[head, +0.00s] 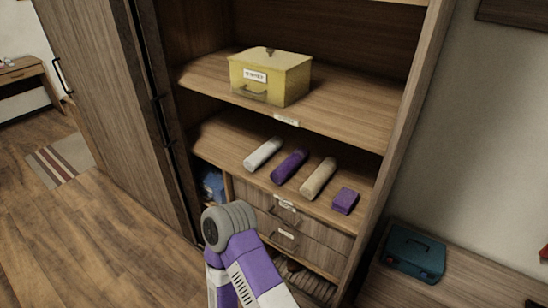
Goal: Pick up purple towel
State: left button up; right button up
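A rolled purple towel (289,165) lies on the middle shelf of the open wardrobe, between a rolled white towel (263,153) on its left and a rolled beige towel (318,178) on its right. A smaller purple block-shaped item, perhaps a folded cloth (345,201), sits at the right end of the same shelf. A purple and grey part of one of my arms shows at the bottom centre, in front of the lower wardrobe. Neither of my grippers' fingers shows.
A yellow labelled box (270,76) stands on the shelf above (345,118). Labelled drawers (318,236) are under the towel shelf, with a blue item (213,186) to their left. A teal case (413,254) lies on a low wooden surface at the right.

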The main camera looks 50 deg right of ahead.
aim_at(279, 176)
jog(key=z, duration=2.6)
jog(key=i, duration=0.25)
jog(key=z, duration=0.15)
